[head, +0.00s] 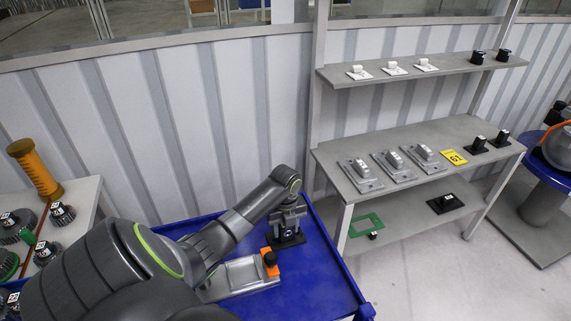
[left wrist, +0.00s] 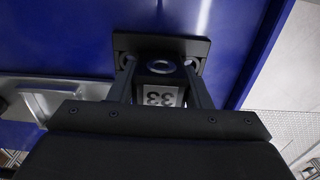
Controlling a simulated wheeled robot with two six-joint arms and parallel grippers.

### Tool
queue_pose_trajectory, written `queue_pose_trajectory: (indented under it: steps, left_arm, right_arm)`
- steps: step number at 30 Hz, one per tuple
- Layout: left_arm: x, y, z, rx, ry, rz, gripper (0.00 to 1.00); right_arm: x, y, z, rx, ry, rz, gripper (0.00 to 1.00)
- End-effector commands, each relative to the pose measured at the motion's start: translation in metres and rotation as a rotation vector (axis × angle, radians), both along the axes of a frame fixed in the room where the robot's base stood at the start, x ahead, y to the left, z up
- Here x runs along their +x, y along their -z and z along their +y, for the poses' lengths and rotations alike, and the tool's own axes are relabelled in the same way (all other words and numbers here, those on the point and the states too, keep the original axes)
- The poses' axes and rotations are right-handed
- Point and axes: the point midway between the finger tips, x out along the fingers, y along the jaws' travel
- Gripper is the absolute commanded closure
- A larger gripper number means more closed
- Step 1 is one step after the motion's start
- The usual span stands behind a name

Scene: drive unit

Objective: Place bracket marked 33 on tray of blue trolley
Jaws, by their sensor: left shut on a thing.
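My left gripper (head: 288,212) points down over the blue trolley tray (head: 322,285) and is shut on a black bracket (head: 287,239). In the left wrist view the bracket's label reads 33 (left wrist: 160,96), upside down, between the two fingers. Its flat black base plate (left wrist: 190,46) lies level over the blue surface, near the tray's far right edge. It is at or just above the tray; I cannot tell if it touches. My right gripper is not in view.
A grey metal part (head: 240,276) and an orange block with a black knob (head: 271,262) lie on the tray, close to the bracket. The front right of the tray is clear. A grey shelf rack (head: 420,137) with several brackets stands to the right. A table with gears (head: 62,213) is at left.

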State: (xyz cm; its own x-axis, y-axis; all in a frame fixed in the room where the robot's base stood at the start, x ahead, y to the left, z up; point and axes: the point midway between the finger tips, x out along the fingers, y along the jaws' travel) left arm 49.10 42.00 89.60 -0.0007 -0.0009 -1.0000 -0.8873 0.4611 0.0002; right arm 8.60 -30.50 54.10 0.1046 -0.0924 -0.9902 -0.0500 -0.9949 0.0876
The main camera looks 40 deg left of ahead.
Motion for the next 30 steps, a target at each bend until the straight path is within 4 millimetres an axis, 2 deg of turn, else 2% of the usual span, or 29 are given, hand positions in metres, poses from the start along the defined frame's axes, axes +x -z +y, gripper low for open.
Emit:
queue_pose_trajectory:
  steps: [5, 6, 10, 18, 22, 26, 30]
  left_arm:
    - [0.001, 0.002, 0.0, 0.001, 0.0, -0.002, 1.0]
    - [0.0, 0.002, 0.0, 0.0, 0.0, 0.0, 0.5]
    - [0.0, 0.002, 0.0, 0.0, 0.0, 0.0, 0.34]
    - [0.0, 0.001, 0.0, 0.0, 0.0, 0.0, 0.34]
    - [0.001, -0.006, 0.001, 0.002, 0.001, -0.003, 0.34]
    - [0.001, -0.025, 0.001, 0.003, 0.002, -0.005, 0.34]
    - [0.002, -0.057, 0.002, 0.005, 0.002, -0.006, 0.34]
  right_arm:
    - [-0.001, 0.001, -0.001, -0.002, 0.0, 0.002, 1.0]
    - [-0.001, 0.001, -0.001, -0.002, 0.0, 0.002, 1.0]
    - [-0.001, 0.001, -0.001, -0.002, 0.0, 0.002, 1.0]
    - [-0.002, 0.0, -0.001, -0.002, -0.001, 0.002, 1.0]
    - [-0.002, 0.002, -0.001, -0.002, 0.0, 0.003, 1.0]
    - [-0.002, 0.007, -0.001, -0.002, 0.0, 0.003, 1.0]
    - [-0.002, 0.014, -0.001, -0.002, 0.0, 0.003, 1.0]
